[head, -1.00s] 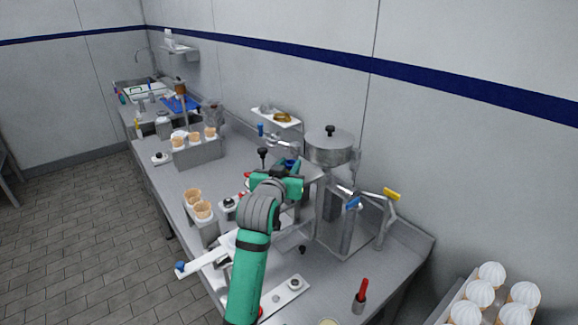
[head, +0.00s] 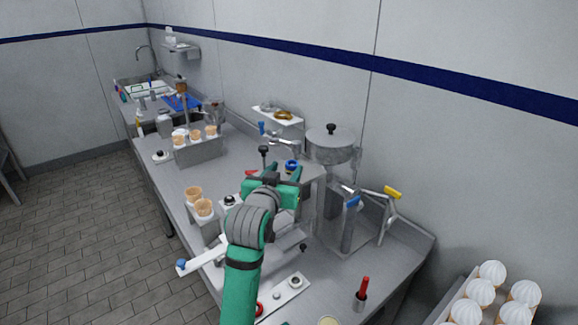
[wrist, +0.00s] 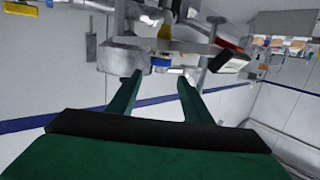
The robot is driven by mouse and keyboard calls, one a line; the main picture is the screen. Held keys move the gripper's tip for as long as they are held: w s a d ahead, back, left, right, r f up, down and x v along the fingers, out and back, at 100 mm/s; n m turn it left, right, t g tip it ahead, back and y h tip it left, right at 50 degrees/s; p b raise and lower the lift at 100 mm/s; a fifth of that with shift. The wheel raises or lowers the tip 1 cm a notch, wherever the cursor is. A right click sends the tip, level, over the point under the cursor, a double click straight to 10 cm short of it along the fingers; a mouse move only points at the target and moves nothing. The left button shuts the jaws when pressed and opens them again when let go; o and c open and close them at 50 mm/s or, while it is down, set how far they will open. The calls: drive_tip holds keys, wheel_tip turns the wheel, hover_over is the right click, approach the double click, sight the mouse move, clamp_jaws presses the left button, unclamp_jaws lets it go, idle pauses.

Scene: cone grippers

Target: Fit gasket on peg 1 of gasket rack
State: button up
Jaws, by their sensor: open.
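My gripper (head: 284,173) is open and empty, its two green fingers pointing away from me toward the machine in the head view. In the wrist view the fingers (wrist: 158,82) stand apart with a gap between them. A small blue ring-like part (head: 291,165) sits just beyond the fingertips; a blue part (wrist: 160,62) also shows past the gap in the wrist view. I cannot tell whether it is the gasket. A pale strip with small round parts (head: 284,297) lies on the counter, and a red ring (head: 260,309) is at its near end. I cannot identify the gasket rack or peg 1 for certain.
A steel machine with a lidded round hopper (head: 331,147) stands behind my gripper. A wall shelf (head: 292,124) holds a gold ring (head: 284,115). Cones in holders (head: 200,203) stand at left. A red-handled tool (head: 362,290) stands at right. The left counter has free room.

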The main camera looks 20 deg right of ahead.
drive_tip(key=v, duration=0.6)
drive_tip(key=shift+s, duration=0.35)
drive_tip(key=shift+w+a, duration=0.1)
drive_tip(key=shift+a, duration=0.15)
